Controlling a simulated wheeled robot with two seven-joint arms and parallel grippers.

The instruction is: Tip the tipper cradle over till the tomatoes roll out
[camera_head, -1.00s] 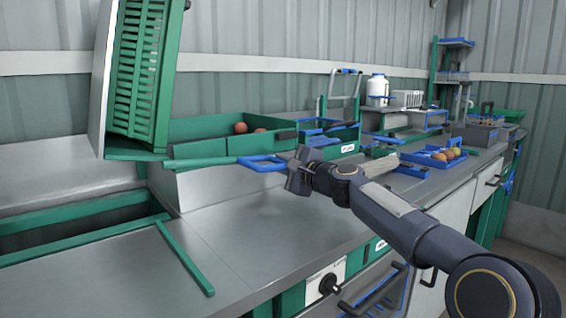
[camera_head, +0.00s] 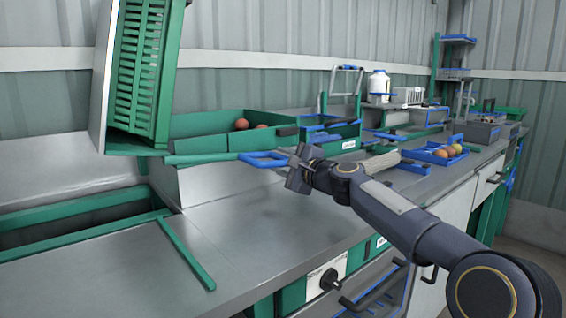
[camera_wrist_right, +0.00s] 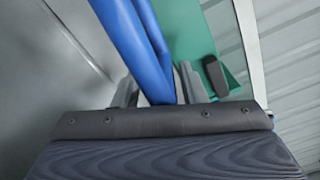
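The tipper cradle (camera_head: 103,75) stands tipped up on its side at the upper left, with a green slatted crate (camera_head: 143,75) in it. A green lever (camera_head: 200,159) runs right from its lower edge to a blue handle (camera_head: 262,160). My right gripper (camera_head: 298,168) is at the handle's right end. In the right wrist view the blue handle (camera_wrist_right: 143,45) passes between the two fingers, which look closed on it. Two orange-red tomatoes (camera_head: 241,124) lie in the green tray (camera_head: 205,149) beside the cradle. The crate's inside is mostly hidden. My left gripper is not in view.
A green bin (camera_head: 338,146) and a white bottle (camera_head: 377,87) stand behind my right arm.

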